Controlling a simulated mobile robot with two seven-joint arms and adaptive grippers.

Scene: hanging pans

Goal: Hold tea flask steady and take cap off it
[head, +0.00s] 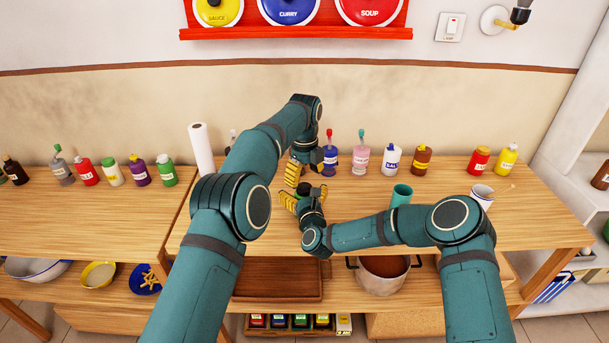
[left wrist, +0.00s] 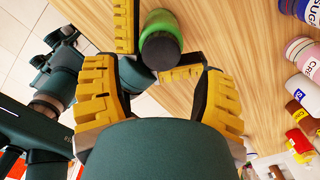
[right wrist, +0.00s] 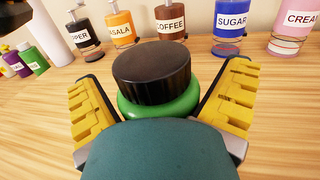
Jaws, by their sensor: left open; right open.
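The tea flask (right wrist: 158,90) is green with a ribbed black cap, and the cap sits on it in the right wrist view. It stands upright on the table between the spread yellow fingers of my right gripper (head: 304,199), which is open around it. In the left wrist view, the flask (left wrist: 161,38) shows from above, cap toward the camera. My left gripper (head: 295,173) is open, close above and behind the flask in the head view. In the head view the grippers partly hide the flask, and whether any finger touches it is unclear.
Labelled bottles stand in a row along the back, including the blue sugar bottle (head: 331,160) and pink bottle (head: 361,159). A teal cup (head: 401,194) and white cup (head: 482,194) stand to the right. A paper roll (head: 202,150) stands at left. The front-left table is clear.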

